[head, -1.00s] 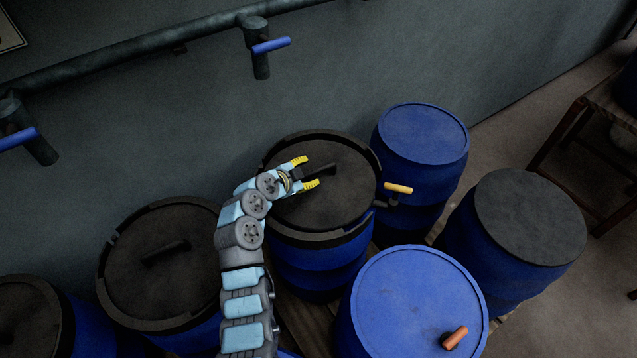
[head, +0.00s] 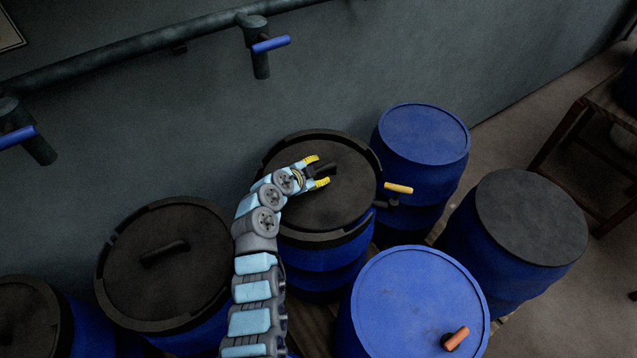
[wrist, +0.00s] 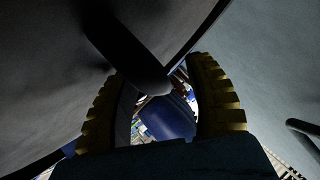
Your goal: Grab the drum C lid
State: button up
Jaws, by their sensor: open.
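A dark round lid (head: 340,200) with a raised bar handle (head: 322,170) sits on the blue drum (head: 330,258) in the middle of the head view. I see no letter on it, so I cannot tell that it is drum C. My gripper (head: 319,171) is open over this lid, its yellow fingers around the near end of the handle. In the wrist view the dark handle (wrist: 128,55) comes down between the two yellow fingers (wrist: 155,105). Contact between fingers and handle cannot be made out.
Another dark-lidded drum (head: 165,285) stands to the left, with a bar handle on its lid. Blue drums (head: 422,130) (head: 410,300) and a black-topped drum (head: 530,215) crowd the right. A yellow-handled valve (head: 398,188) juts near the lid's right edge. A pipe (head: 160,40) runs along the wall.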

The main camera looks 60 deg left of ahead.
grip_shut()
jog(key=shift+r, duration=0.15)
